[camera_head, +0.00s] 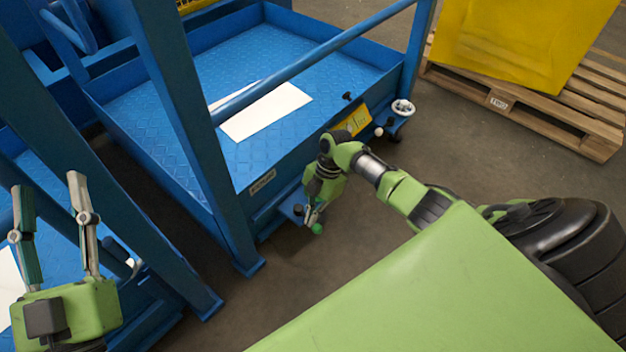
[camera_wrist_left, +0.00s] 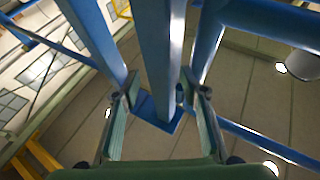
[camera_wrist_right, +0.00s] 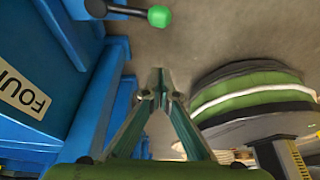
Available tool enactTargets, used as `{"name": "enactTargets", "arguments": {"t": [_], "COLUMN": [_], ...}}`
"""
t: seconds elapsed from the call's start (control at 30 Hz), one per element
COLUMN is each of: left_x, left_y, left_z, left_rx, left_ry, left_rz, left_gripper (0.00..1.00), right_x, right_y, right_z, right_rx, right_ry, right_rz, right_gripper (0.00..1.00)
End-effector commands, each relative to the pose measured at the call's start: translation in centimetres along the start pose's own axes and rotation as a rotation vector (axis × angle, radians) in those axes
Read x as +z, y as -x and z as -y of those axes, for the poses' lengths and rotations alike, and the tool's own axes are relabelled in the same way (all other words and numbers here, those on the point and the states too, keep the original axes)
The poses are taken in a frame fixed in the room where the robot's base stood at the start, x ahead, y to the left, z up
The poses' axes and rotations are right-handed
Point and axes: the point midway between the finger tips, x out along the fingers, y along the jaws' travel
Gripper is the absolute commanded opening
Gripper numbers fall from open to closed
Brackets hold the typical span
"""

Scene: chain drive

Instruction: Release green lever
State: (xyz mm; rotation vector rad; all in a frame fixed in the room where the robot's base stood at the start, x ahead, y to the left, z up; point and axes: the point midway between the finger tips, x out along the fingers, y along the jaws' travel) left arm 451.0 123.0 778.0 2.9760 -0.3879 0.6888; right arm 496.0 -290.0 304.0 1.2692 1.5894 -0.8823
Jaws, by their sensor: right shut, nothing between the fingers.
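The green lever is a short black rod with a round green knob, low on the blue cart's front. In the head view its knob (camera_head: 317,228) shows just below my right gripper (camera_head: 313,211). In the right wrist view the green knob (camera_wrist_right: 159,16) is at the top, ahead of the fingertips (camera_wrist_right: 161,93) and apart from them in the picture. My right gripper is shut and empty. My left gripper (camera_head: 48,183) is open and empty at the far left, pointing up; its spread fingers also show in the left wrist view (camera_wrist_left: 156,94).
The blue cart (camera_head: 262,182) has upright posts and a rail (camera_head: 310,60) near my right arm. Another blue frame (camera_head: 90,190) stands beside my left gripper. A wooden pallet (camera_head: 540,112) with a yellow load (camera_head: 520,40) is at the upper right. Floor between is clear.

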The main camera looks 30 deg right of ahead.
Motion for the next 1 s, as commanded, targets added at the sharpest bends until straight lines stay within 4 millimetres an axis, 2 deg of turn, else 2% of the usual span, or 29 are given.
{"name": "enactTargets", "arguments": {"t": [0.1, 0.3, 1.0], "left_x": [1.7, 3.3, 3.5], "left_y": [0.1, 0.4, 0.4], "left_z": [0.2, 0.4, 0.4], "left_rx": [-0.004, -0.008, -0.008], "left_ry": [-0.004, -0.006, -0.006], "left_rz": [0.087, 0.161, 0.167], "left_gripper": [0.40, 0.40, 0.40], "right_x": [0.0, 0.0, 0.0], "right_y": [1.2, 1.9, 1.9], "right_z": [0.0, 0.0, 0.0], "right_rx": [0.000, 0.000, -0.001], "right_ry": [0.000, 0.000, 0.000], "right_rz": [0.001, -0.001, 0.000], "right_gripper": [0.00, 0.00, 0.00]}}
